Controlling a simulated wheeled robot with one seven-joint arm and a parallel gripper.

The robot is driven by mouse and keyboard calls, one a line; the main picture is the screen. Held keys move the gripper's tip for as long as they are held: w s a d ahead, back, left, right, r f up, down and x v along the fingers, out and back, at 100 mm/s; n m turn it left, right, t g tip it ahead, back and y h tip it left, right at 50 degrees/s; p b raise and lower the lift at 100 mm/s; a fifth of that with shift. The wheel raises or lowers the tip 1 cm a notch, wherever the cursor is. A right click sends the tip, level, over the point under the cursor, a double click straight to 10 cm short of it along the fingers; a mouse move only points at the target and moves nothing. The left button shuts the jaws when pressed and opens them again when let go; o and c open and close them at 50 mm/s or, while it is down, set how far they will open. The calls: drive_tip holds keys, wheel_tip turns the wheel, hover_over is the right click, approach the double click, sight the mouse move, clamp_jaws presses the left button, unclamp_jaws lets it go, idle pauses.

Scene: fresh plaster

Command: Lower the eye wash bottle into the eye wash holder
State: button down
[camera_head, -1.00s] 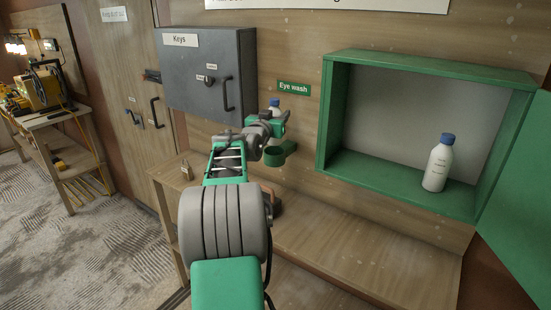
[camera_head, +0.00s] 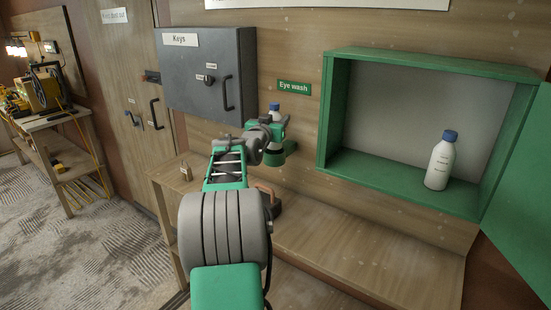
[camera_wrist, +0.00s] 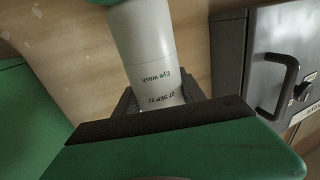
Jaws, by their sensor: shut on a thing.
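The eye wash bottle is white with a blue cap (camera_head: 274,106). My gripper (camera_head: 279,130) is shut on it in front of the wall, below the "Eye wash" sign. In the wrist view the bottle's labelled body (camera_wrist: 150,55) appears upside down between the dark fingers. The green eye wash holder (camera_head: 286,151) is on the wall just below my gripper, partly hidden by it. A green edge (camera_wrist: 103,2), likely the holder, shows at the top of the wrist view. I cannot tell whether the bottle's base is inside the holder.
A second white bottle (camera_head: 440,162) stands in the open green cabinet (camera_head: 400,188) at right. The grey key box (camera_head: 208,72) hangs close at left.

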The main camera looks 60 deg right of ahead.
sight(274, 156)
drive_tip(key=shift+f+b, duration=2.45)
idle(1.0)
drive_tip(key=c, duration=0.9)
unclamp_jaws()
drive_tip(key=o, duration=0.3)
drive_tip(key=shift+f, duration=0.1)
drive_tip(key=shift+a, duration=0.15)
